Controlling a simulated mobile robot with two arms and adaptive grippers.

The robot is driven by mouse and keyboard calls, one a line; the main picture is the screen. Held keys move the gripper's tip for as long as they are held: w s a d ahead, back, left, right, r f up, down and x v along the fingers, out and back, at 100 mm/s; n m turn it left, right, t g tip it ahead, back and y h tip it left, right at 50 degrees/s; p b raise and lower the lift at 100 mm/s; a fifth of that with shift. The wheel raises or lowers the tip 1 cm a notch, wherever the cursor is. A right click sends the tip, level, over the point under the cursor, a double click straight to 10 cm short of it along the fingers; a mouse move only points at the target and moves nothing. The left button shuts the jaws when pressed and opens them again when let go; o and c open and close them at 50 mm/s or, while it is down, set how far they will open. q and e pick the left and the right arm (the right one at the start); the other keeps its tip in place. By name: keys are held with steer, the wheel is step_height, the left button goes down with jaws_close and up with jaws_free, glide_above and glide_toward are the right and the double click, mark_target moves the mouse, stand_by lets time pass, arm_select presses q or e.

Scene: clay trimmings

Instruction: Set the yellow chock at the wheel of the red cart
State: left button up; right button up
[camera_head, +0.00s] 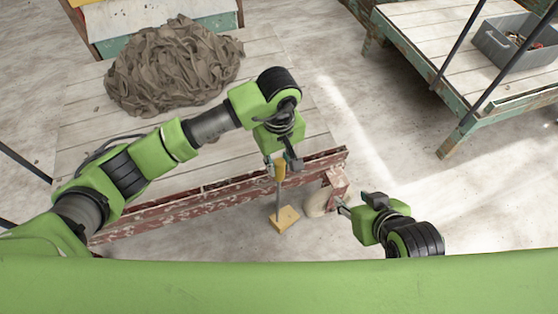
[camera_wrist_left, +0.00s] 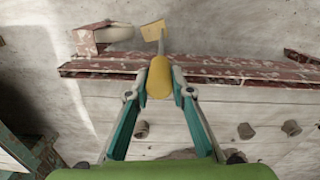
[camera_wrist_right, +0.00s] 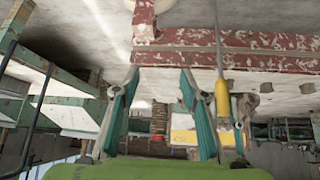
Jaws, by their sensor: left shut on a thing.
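The yellow chock (camera_head: 285,218) is a small block at the foot of a thin rod with a yellow grip (camera_head: 280,170). My left gripper (camera_head: 277,162) is shut on this grip, which also shows between its fingers in the left wrist view (camera_wrist_left: 159,82). The chock is beside the pale wheel (camera_head: 318,203) of the red cart (camera_head: 190,203), with a small gap to its left in the head view. I cannot tell whether the chock touches the floor. My right gripper (camera_head: 342,207) is near the wheel; its fingers are apart and empty in the right wrist view (camera_wrist_right: 158,78).
A heap of grey-brown clay trimmings (camera_head: 172,65) lies on the cart's plank top (camera_head: 90,140). A green-framed bench (camera_head: 425,40) with a grey bin (camera_head: 510,45) stands at the right. The pale floor between them is clear.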

mark_target(279, 175)
arm_select(q)
step_height(279, 175, down, 2)
steer(key=shift+f+b, duration=0.2)
steer(key=shift+b, duration=0.55)
steer(key=shift+f+b, duration=0.8)
steer(key=shift+f, duration=0.25)
arm_select(e)
steer(key=w+a+r+t+y, duration=0.1)
steer(key=w+a+r+t, duration=0.1)
steer(key=w+r+t, duration=0.2)
steer(key=w+a+r+t+y, duration=0.1)
steer(key=w+r+t, duration=0.4)
steer(key=r, duration=0.6)
steer(key=shift+w+a+y, duration=0.4)
steer(key=shift+w+a, duration=0.25)
steer(key=shift+a, duration=0.15)
steer(key=shift+r, duration=0.25)
steer(key=shift+r+n+t, duration=0.1)
steer(key=shift+n+t, duration=0.2)
arm_select(q)
steer(key=shift+f, duration=0.1)
arm_select(e)
steer(key=shift+a+r, duration=0.15)
steer(key=shift+r, duration=0.3)
